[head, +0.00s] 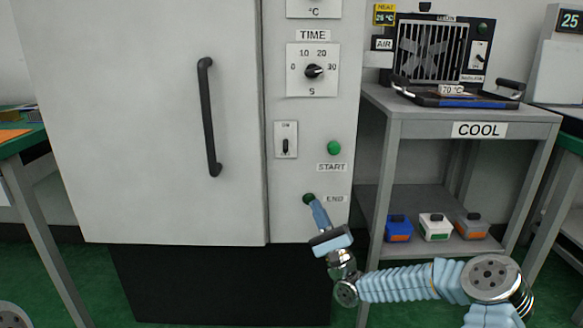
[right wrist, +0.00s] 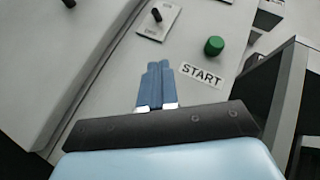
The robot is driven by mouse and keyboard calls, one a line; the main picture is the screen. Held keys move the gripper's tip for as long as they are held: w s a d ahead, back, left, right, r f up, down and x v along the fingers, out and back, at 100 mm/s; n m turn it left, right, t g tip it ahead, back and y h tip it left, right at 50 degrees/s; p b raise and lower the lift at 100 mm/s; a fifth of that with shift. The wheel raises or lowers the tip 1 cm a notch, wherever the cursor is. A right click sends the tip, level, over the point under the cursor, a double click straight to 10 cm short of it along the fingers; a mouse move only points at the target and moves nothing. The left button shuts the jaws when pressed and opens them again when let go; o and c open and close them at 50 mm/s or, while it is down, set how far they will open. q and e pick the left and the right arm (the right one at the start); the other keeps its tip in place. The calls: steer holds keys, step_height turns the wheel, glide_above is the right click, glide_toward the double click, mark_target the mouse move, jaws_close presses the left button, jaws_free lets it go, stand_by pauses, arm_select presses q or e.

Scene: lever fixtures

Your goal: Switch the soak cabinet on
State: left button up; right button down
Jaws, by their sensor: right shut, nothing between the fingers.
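The soak cabinet is a tall pale cabinet (head: 150,130) with a closed door and a black bar handle (head: 209,118). Its right panel bears a small plate with a black toggle switch (head: 285,146). A green START button (head: 334,148) is to the right of it. A dark green END light or button (head: 309,198) is lower. My right gripper (head: 315,208) is shut and empty, its tips just in front of the END spot; contact cannot be told. In the right wrist view, its fingers (right wrist: 157,84) point towards the switch plate (right wrist: 158,22), left of START (right wrist: 214,46). My left gripper is out of view.
A TIME dial (head: 314,71) is above the switch. To the right stands a grey COOL cart (head: 400,125) with a fan unit (head: 440,48), a black tray (head: 459,98) and several small coloured boxes (head: 435,226) below. A green-topped table (head: 20,142) is at left.

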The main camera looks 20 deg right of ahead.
mark_target(295, 165)
steer(key=x, duration=0.9)
steer(key=shift+w+a+r+p, duration=0.15)
steer(key=shift+w+r+p, duration=0.1)
steer(key=shift+r+p, duration=0.1)
steer(key=shift+a+r, duration=0.7)
steer(key=shift+r, duration=0.35)
steer(key=shift+a+r, duration=0.45)
steer(key=shift+r, duration=0.1)
